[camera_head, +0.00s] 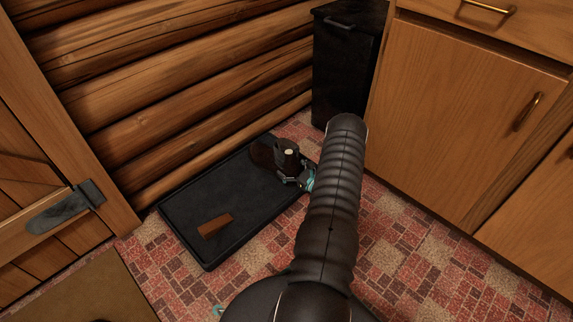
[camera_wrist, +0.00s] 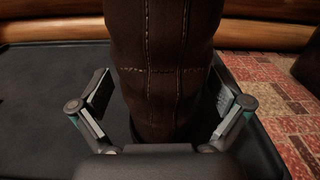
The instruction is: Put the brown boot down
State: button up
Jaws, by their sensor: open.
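The brown boot (camera_head: 264,154) stands at the far right end of a black tray (camera_head: 180,208) on the floor by the log wall. In the wrist view the boot's stitched dark-brown leather (camera_wrist: 165,75) fills the middle. My gripper (camera_head: 299,178) is at the boot; in the wrist view its two fingers (camera_wrist: 165,98) are spread on either side of the boot, with a gap visible on the left. The boot looks upright. Its sole is hidden in the wrist view, and its near side is partly covered by my gripper in the head view.
A small reddish-brown block (camera_head: 215,226) lies on the tray's near part. A black bin (camera_head: 346,65) stands behind the tray, beside a wooden cabinet (camera_head: 460,110). A wooden door (camera_head: 50,190) and a mat (camera_head: 85,290) are at the left. Tiled floor is free at the right.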

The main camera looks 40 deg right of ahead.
jog(key=s, duration=1)
jog(key=shift+s+d+p, duration=0.2)
jog(key=shift+d+p, duration=0.2)
jog(key=shift+p, duration=0.05)
